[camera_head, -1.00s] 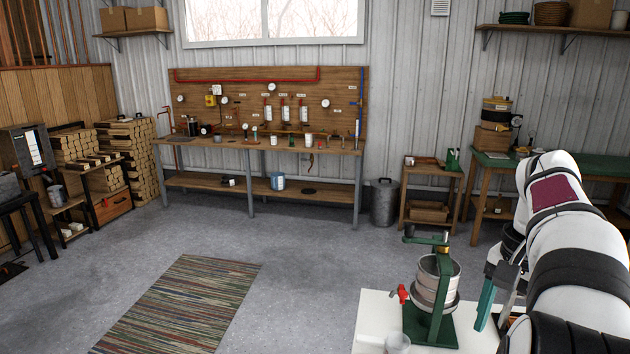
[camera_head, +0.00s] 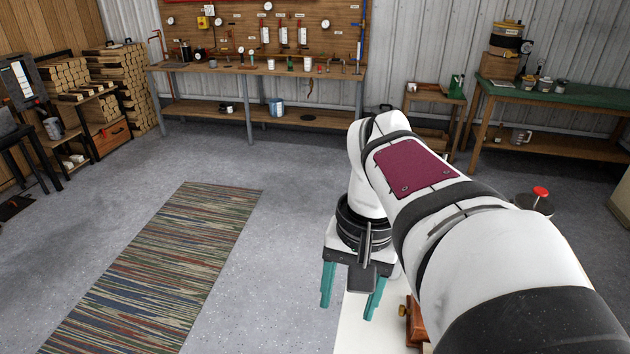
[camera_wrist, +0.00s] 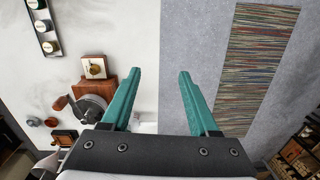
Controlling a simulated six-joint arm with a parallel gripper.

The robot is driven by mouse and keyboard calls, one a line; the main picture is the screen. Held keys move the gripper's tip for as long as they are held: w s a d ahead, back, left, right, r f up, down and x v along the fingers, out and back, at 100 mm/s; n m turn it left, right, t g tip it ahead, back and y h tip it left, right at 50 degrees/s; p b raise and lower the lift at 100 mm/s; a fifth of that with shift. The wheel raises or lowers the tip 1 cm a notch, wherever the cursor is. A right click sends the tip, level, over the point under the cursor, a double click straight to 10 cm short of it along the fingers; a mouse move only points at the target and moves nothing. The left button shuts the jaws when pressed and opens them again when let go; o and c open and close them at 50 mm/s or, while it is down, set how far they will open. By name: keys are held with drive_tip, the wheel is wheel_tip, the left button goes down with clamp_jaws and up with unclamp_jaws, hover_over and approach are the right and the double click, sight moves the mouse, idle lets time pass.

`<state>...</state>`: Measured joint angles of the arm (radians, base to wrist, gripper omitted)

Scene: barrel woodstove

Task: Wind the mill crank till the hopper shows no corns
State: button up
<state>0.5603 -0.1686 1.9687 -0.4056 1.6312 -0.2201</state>
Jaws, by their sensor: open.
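My gripper (camera_head: 348,300) is open and points down over the left edge of the white table, with nothing between its two green fingers. In the wrist view the gripper (camera_wrist: 160,76) spans the table edge. A reddish-brown wooden body, possibly the mill (camera_wrist: 104,84), stands on the table left of the fingers, apart from them. Beside it is a grey round part (camera_wrist: 92,108). I cannot make out the crank handle, the hopper's inside or any corns.
The white table (camera_wrist: 100,20) has a dark strip with round pots (camera_wrist: 43,28) and several small items at its left. A red knob (camera_head: 540,192) shows beyond my arm. Left of the table is open grey floor with a striped rug (camera_head: 165,270).

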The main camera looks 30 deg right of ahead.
drive_tip(key=s+d+r+m, duration=0.2)
drive_tip(key=s+d, duration=0.1)
drive_tip(key=d, duration=0.5)
drive_tip(key=s+d+r+m+h, duration=0.1)
drive_tip(key=s+d+m, duration=0.1)
drive_tip(key=d, duration=0.6)
drive_tip(key=s+d+r+m, duration=0.1)
drive_tip(key=s+d+r, duration=0.15)
drive_tip(key=d, duration=0.55)
drive_tip(key=f, duration=1.6)
drive_tip(key=shift+s+f, duration=0.2)
drive_tip(key=shift+f, duration=0.2)
drive_tip(key=shift+d, duration=0.1)
clamp_jaws()
